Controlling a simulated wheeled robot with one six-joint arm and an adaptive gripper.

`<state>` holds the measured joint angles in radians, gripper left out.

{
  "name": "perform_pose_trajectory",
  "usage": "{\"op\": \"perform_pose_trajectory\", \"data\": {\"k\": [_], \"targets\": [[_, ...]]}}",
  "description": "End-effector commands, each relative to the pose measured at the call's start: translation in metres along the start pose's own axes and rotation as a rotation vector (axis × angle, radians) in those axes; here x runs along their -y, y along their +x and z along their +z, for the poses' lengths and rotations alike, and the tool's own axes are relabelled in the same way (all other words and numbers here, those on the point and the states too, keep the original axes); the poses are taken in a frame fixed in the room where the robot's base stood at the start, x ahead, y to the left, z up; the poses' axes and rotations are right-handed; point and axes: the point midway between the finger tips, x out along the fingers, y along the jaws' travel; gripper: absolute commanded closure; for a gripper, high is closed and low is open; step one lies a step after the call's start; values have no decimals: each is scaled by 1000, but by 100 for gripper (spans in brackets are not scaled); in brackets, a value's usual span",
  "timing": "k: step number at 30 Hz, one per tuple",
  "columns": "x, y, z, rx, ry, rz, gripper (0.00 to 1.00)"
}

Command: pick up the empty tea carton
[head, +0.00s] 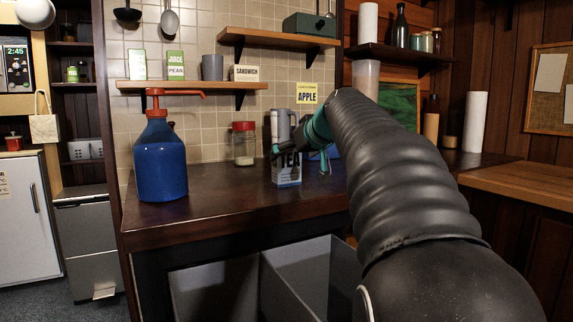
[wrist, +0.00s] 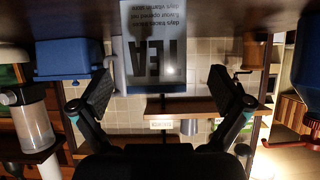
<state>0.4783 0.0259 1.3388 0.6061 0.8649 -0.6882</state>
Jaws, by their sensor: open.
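In the wrist view, which is upside down, the carton (wrist: 155,40) stands ahead, lined up with the gap between the two spread fingers of my gripper (wrist: 162,95). The fingers are open and empty, with a visible gap to the carton on each side. Depth between fingertips and carton is hard to tell.
A blue pump bottle (head: 160,165) stands at the counter's left, and a red-lidded jar (head: 243,148) behind. A grey container (head: 281,122) is behind the carton. A blue box (wrist: 68,60) is beside it in the wrist view. A low shelf (head: 190,86) hangs on the tiled wall.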

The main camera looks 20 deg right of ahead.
Motion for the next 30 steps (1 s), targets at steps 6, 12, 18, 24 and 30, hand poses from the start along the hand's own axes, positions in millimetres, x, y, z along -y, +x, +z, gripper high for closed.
{"op": "perform_pose_trajectory", "data": {"k": [6,12,18,24,30], "targets": [[-3,12,0,1,1,2,0],[-6,39,0,1,1,2,0],[-6,53,0,-1,1,5,0],[-6,52,0,-1,2,4,12],[-6,52,0,0,2,4,57]]}}
